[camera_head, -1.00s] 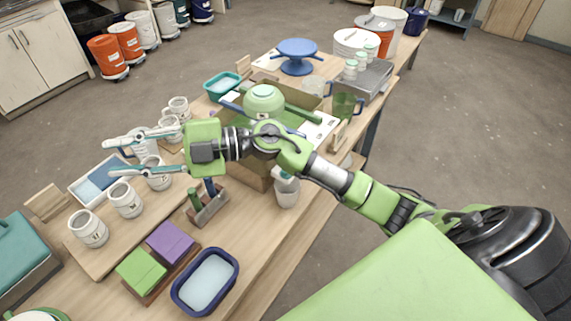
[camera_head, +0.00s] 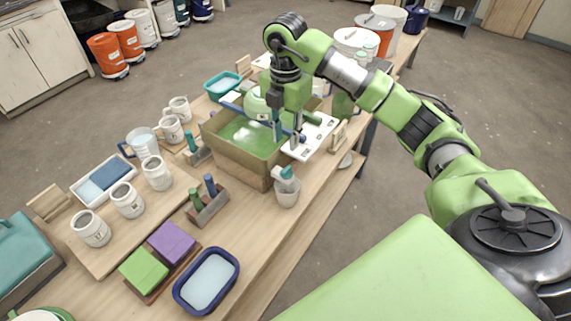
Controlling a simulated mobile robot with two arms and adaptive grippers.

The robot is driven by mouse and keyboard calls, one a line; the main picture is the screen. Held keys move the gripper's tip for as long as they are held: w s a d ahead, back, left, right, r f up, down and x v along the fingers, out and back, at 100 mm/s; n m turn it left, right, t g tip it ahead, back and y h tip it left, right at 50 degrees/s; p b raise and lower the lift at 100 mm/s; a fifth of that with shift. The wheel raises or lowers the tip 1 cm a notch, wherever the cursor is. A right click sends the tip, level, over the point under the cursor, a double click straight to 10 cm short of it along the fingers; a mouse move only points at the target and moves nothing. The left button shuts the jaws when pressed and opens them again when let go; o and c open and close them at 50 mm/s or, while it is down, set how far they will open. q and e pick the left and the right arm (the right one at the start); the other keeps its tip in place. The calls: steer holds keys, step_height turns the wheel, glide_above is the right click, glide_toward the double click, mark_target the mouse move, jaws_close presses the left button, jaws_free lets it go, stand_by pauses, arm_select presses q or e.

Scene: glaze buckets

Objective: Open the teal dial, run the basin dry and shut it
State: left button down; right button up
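The basin (camera_head: 236,163) is a tan box on the table, with green liquid (camera_head: 246,133) showing inside. A teal piece (camera_head: 286,173), which looks like the dial, is at its near right corner, just above a pale grey cup (camera_head: 287,193). I cannot tell its setting. My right gripper (camera_head: 287,135) points down over the right part of the basin, behind and above the teal piece and apart from it. The arm hides part of the green bowl (camera_head: 255,103) behind. My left gripper is out of view.
Several white mugs (camera_head: 127,200) stand to the left. A holder with green and blue handles (camera_head: 208,207), green and purple blocks (camera_head: 171,242) and a navy tray (camera_head: 207,281) are in front.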

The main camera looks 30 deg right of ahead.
mark_target(286, 170)
step_height(286, 170, down, 10)
steer(key=p, duration=0.3)
steer(key=shift+r, duration=0.1)
steer(key=shift+f, duration=0.8)
jaws_close()
